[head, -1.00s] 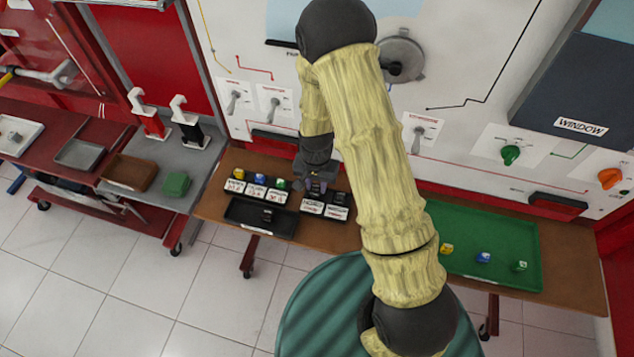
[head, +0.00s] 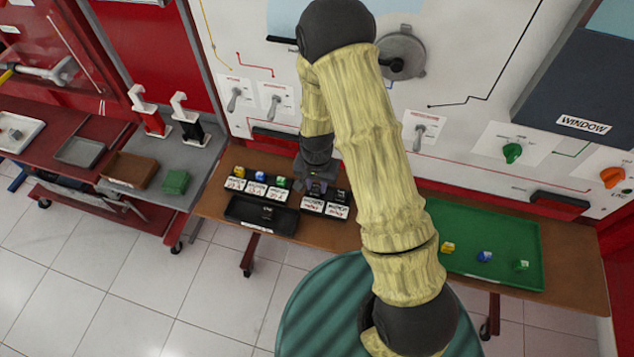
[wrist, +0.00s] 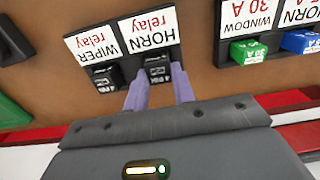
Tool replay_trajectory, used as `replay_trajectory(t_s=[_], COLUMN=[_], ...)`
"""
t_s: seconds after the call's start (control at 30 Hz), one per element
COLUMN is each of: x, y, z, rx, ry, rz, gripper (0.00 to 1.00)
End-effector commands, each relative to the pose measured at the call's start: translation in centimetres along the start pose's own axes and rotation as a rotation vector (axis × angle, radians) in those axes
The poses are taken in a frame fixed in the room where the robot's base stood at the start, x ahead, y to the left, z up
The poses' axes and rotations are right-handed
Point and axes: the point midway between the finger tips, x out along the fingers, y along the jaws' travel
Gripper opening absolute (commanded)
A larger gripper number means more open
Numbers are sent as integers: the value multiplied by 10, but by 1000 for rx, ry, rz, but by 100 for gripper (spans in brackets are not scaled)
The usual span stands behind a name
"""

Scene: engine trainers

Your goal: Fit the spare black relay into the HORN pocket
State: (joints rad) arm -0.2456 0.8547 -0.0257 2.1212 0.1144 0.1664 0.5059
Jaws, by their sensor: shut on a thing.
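My gripper (wrist: 158,88) has two purple fingers shut on a black relay (wrist: 157,70) at the HORN relay pocket. The HORN label (wrist: 148,28) is just beyond the relay in the wrist view. The relay is over or in the pocket; how deep it sits is hidden. In the head view my gripper (head: 317,187) is at the right part of the fuse and relay row, and the relay is hard to make out. A second black relay (wrist: 105,77) sits beside it at the WIPER label (wrist: 92,42).
Left of the relays in the head view stand a yellow fuse (head: 240,172), a blue fuse (head: 260,176) and a green fuse (head: 281,182). A black tray (head: 240,212) in front holds a small dark piece (head: 268,211). A green tray (head: 500,235) with several small coloured parts lies right.

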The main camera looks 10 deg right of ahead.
Motion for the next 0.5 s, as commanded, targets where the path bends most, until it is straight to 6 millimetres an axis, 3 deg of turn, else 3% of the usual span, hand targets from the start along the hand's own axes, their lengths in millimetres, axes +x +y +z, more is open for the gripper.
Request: replay_trajectory(t_s=[0.37,0.4,0.5], x=[1,1,1], y=[1,0,0], z=[0,0,0], rx=[2,2,1], ry=[0,0,0], rz=[0,0,0], gripper=[4,31,51])
